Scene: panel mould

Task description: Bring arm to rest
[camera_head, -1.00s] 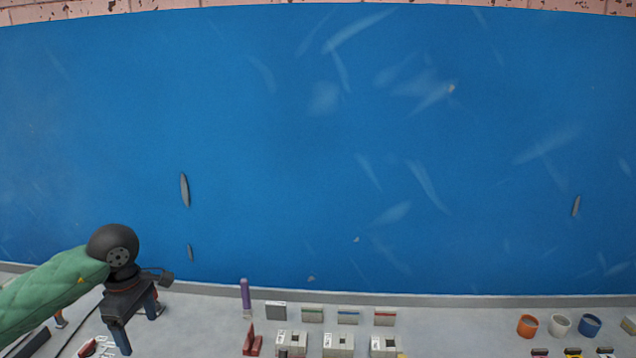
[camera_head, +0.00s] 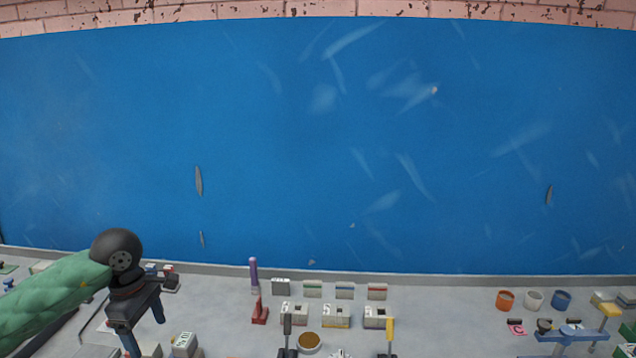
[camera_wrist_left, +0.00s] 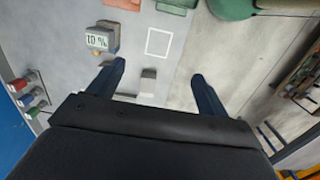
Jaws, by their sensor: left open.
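My left arm comes in from the left in its green padded sleeve. Its gripper (camera_head: 144,330) is above the left part of the grey bench, fingers pointing down. In the left wrist view the gripper (camera_wrist_left: 158,72) has its two dark blue fingers wide apart with nothing held between them. Below it are a small block marked "10 %" (camera_wrist_left: 100,40), outside the left finger, and a white rectangle outline (camera_wrist_left: 158,42) on the bench. My right arm and gripper are not in view.
A large blue panel (camera_head: 330,150) with scuffs fills the back. Along the bench (camera_head: 440,300) stand a purple-handled tool (camera_head: 253,272), a red stand (camera_head: 260,312), several small blocks (camera_head: 335,316), a round tin (camera_head: 309,342) and orange (camera_head: 505,300), white and blue cups. Bare bench lies between blocks and cups.

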